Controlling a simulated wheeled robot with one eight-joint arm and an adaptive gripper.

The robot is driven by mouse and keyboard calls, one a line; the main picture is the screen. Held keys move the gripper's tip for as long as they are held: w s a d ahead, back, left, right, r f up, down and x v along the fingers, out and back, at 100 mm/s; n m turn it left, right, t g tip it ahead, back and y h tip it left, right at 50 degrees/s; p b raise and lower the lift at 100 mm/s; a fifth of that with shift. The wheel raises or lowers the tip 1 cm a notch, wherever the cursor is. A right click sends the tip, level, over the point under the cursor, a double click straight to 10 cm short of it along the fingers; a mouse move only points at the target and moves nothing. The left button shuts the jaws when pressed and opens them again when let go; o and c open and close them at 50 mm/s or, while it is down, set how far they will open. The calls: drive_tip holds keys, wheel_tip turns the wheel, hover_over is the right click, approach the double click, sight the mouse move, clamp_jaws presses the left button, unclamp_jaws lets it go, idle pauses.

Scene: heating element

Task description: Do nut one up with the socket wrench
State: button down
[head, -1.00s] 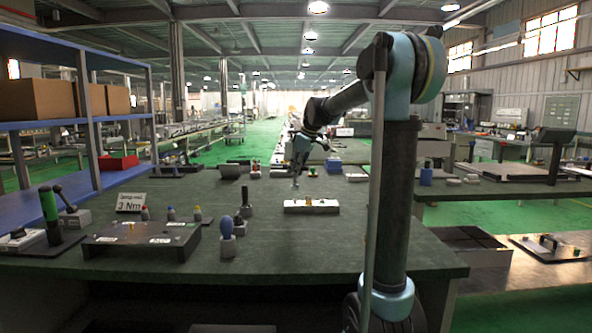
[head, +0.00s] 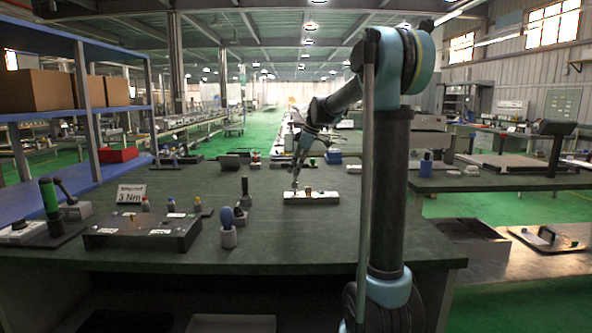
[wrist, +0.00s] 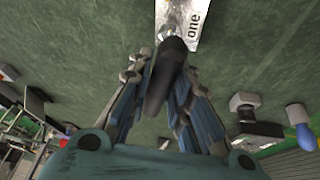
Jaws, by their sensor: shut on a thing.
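The white block (head: 318,198) lies on the dark green bench, with a small brass-coloured piece on top. In the wrist view its metal plate (wrist: 204,12) carries the word "one". My gripper (head: 300,160) is above the block's left part. In the wrist view my gripper (wrist: 163,72) is shut on the dark handle of the socket wrench (wrist: 164,78). The wrench's shiny socket end (wrist: 171,32) points at the block beside the "one" label. Nut one is hidden under the socket end, so I cannot tell whether the socket is seated on it.
A blue-handled tool (head: 228,218) stands in a white holder left of the block, with a dark-handled tool (head: 245,190) behind it. A dark raised plate (head: 140,232) and a "3 Nm" sign (head: 131,194) are farther left.

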drive_tip(key=n+g, duration=0.1)
drive_tip(key=n, duration=0.3)
idle(0.3)
drive_tip(key=shift+w+n+g, duration=0.1)
drive_tip(key=shift+n+g, duration=0.9)
drive_tip(key=shift+n, duration=1)
drive_tip(key=shift+w+a+n+g, duration=0.1)
drive_tip(key=shift+n+g, duration=0.2)
drive_tip(key=shift+n, duration=0.5)
drive_tip(key=shift+n+g+h, duration=0.4)
drive_tip(key=shift+n+h, duration=0.1)
drive_tip(key=shift+n, duration=0.7)
